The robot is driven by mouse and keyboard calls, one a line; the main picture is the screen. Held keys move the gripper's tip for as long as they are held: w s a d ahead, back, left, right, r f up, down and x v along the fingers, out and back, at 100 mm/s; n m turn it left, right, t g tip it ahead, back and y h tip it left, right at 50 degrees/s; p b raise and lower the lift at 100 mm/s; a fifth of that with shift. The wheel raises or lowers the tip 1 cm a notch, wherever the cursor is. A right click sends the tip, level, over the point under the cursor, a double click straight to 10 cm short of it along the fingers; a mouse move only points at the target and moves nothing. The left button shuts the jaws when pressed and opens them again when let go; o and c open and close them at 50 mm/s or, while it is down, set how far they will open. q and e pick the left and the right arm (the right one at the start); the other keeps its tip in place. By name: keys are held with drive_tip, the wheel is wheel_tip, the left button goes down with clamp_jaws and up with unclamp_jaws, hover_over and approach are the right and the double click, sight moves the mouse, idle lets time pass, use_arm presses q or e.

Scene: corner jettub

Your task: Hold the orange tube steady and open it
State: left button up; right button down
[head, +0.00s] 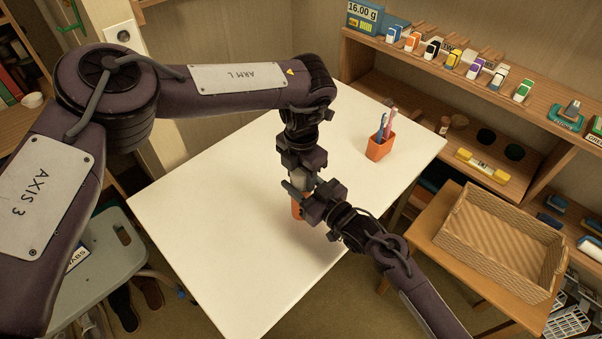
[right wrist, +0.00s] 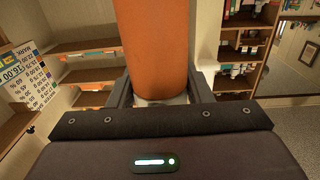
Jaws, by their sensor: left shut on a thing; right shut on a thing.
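The orange tube (head: 297,208) is upright over the white table, partly hidden behind my right gripper in the head view. In the right wrist view the tube (right wrist: 155,45) fills the space between two dark fingers, with a pale grey end (right wrist: 160,99) close to the gripper body. My right gripper (head: 308,197) comes in from the right and is shut on the tube. My left gripper (head: 302,176) comes down from above and is shut at the tube's top end; its exact grip is hidden. I cannot tell whether the tube's lower end touches the table.
The white table (head: 220,205) is mostly bare. An orange pen cup (head: 379,148) with pens stands at its back right. A wicker basket (head: 471,250) sits on a wooden stand at the right. Shelves (head: 450,80) with several small items line the back right.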

use_arm(q)
drive_tip(key=shift+o, duration=0.3)
drive_tip(key=n, duration=0.3)
drive_tip(key=o, duration=1.1)
wheel_tip(320, 180, up, 4)
drive_tip(key=shift+r, duration=0.4)
drive_tip(key=shift+c, duration=0.5)
wheel_tip(320, 180, up, 3)
drive_tip(key=shift+w+f+m, duration=0.1)
drive_tip(key=shift+f+m, duration=0.05)
drive_tip(key=shift+m, duration=1.35)
drive_tip(key=shift+f, duration=3.75)
